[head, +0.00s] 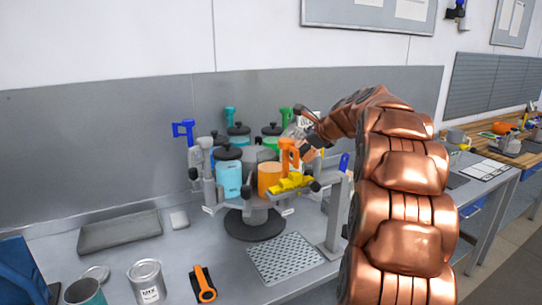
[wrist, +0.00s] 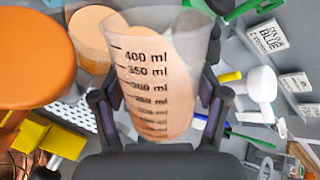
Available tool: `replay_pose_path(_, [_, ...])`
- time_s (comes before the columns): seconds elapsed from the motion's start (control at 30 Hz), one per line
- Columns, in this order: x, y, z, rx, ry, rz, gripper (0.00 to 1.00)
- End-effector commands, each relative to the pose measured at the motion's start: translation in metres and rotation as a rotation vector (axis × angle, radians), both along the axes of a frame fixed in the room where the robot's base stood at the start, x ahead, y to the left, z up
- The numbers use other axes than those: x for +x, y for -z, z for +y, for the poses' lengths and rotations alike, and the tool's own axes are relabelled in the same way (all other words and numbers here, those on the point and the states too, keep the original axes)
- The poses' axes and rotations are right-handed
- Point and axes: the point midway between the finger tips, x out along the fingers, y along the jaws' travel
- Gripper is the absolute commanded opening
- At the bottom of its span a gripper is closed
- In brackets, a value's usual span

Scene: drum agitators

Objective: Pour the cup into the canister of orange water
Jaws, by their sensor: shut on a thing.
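My gripper (wrist: 160,112) is shut on a clear measuring cup (wrist: 150,75), one finger on each side, in the wrist view. The cup has black ml marks up to 400, and peach-orange colour shows through its wall. In the head view my gripper (head: 311,141) is above and right of the orange canister (head: 269,178), and the cup (head: 297,128) is partly hidden. The orange canister stands lidless on the round agitator stand. In the wrist view a peach-orange round shape (wrist: 92,35), seemingly this canister, lies left of the cup. I cannot tell how far apart they are.
An orange clamp handle (head: 289,152) and a yellow clamp (head: 290,184) stand close by the canister. A blue canister (head: 229,177) with a black lid is to its left. A perforated plate (head: 285,258) and open tins (head: 147,281) lie in front.

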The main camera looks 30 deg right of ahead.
Motion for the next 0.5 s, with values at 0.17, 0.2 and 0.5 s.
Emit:
replay_pose_path(0.17, [-0.0003,0.0000,-0.0008,-0.011,0.002,0.006,0.29])
replay_pose_path(0.2, [-0.0005,0.0000,-0.0009,-0.013,0.002,0.008,0.29])
replay_pose_path(0.5, [-0.0004,0.0007,0.0002,-0.032,0.000,0.021,0.29])
